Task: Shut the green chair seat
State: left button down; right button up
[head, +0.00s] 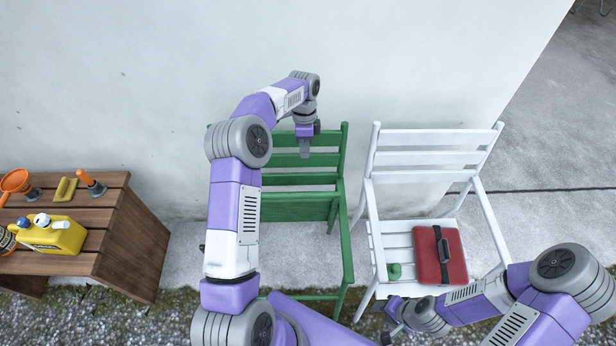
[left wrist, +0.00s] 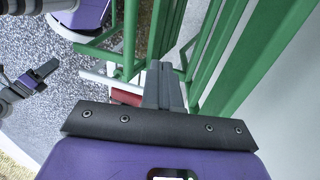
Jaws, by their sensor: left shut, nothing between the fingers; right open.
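The green chair (head: 344,245) stands against the wall, partly hidden behind my left arm. Its slatted backrest (head: 325,160) faces me. A wide green panel (head: 300,207) crosses below it, and ground shows through the frame, so the seat looks tipped up; my arm hides part of it. My left gripper (head: 304,150) is shut and empty, in front of the upper backrest; I cannot tell whether it touches. In the left wrist view its closed fingers (left wrist: 163,85) point along the green bars (left wrist: 240,65). My right gripper (head: 392,334) is open, low in front of the white chair.
A white chair (head: 430,138) stands just right of the green one, holding a red book-like item (head: 428,262) with a dark strap and a small green object (head: 394,271). A wooden bench (head: 118,235) at left holds a yellow can (head: 55,236) and tools. The wall is close behind.

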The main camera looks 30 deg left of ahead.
pick_arm(q)
jog(key=s+d+f+b, duration=0.2)
jog(key=s+f, duration=0.3)
jog(key=f, duration=0.4)
jog(key=shift+d, duration=0.35)
jog(key=shift+s+f+b, duration=0.1)
jog(key=shift+b, duration=0.2)
